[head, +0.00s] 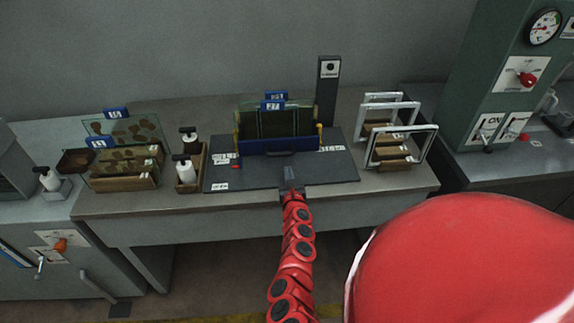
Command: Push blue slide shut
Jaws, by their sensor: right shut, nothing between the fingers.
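The blue slide (280,146) is a low blue bar with a dark handle, at the front of a fixture on a dark board (320,171) in the middle of the bench. A dark framed panel (262,125) stands upright behind it, with a blue tag marked 27 on top. My right gripper (288,170) is shut and empty, just in front of the slide's handle. I cannot tell whether its tip touches the handle. My left gripper is not in view.
A dark post (327,90) stands behind the board. Metal frames (402,148) stand in a wooden rack at right. Two pump bottles (187,157) and racked stained panels (125,160) are at left. A green machine (513,75) stands at far right.

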